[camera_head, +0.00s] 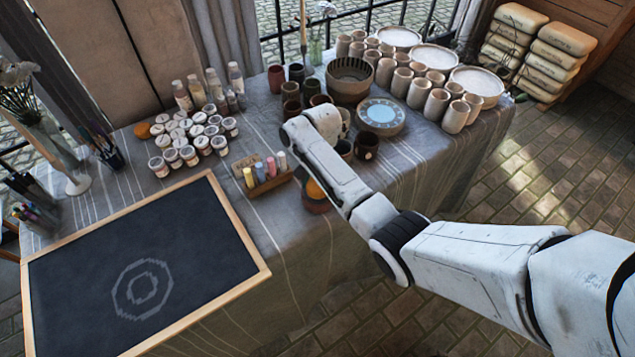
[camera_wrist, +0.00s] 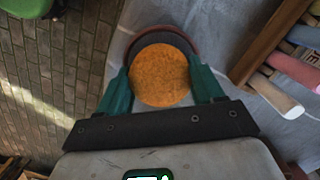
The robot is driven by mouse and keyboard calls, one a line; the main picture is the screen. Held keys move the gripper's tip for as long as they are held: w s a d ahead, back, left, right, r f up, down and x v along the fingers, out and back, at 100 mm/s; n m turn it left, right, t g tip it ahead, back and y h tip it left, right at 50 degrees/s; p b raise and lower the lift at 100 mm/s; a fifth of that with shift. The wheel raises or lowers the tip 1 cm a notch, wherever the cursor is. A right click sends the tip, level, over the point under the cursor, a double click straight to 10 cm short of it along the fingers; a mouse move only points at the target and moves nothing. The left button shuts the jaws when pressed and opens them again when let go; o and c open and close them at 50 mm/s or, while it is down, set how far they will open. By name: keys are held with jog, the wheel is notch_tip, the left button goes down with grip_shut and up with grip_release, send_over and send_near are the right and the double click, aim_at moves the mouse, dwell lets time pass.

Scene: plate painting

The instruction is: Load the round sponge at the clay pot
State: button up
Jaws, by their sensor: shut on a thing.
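The round orange sponge (camera_wrist: 160,75) sits between the two teal fingers of my gripper (camera_wrist: 160,84) in the wrist view, and the gripper is shut on it. Beyond it shows the dark, red-brown rim of the clay pot (camera_wrist: 166,34). In the head view the sponge (camera_head: 314,188) shows just above the reddish pot (camera_head: 318,205) near the table's front edge. My arm hides part of both, and my gripper is hidden there. I cannot tell whether the sponge touches the inside of the pot.
A framed blackboard (camera_head: 90,265) with a chalk ring lies at left. A wooden holder with chalk sticks (camera_head: 262,180) stands just left of the pot. Paint jars (camera_head: 190,140), a blue plate (camera_head: 381,115), a bowl (camera_head: 349,78) and many cups fill the back. An orange round thing (camera_head: 142,130) lies beside the jars.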

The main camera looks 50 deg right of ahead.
jog(key=shift+r+p, duration=1.95)
jog(key=shift+r, duration=1.4)
